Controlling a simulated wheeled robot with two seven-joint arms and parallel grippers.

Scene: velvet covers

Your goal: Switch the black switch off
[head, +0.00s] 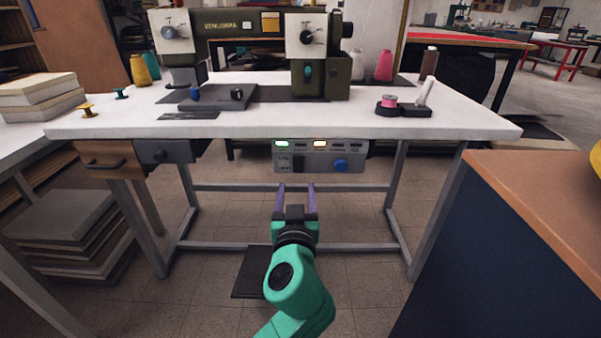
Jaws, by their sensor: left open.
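A grey control box (318,156) hangs under the front edge of the white sewing table. On its face, a small dark switch (298,163) sits left of the middle, beside small labels that I cannot read. Its on or off position is too small to tell. A blue round knob (341,165) is on the right of the box. A green light (282,144) and a whitish light (320,143) are lit along the top. My left gripper (296,188) is open and empty, its two purple fingers pointing toward the box from just below it in the picture. My right gripper is not in view.
The white table (450,124) carries a dark green sewing machine (325,75), spools and small tools. A drawer (112,160) hangs at its left. A brown-topped counter (560,190) stands at the right. A dark pedal (250,272) lies on the floor. Metal legs flank open space below the table.

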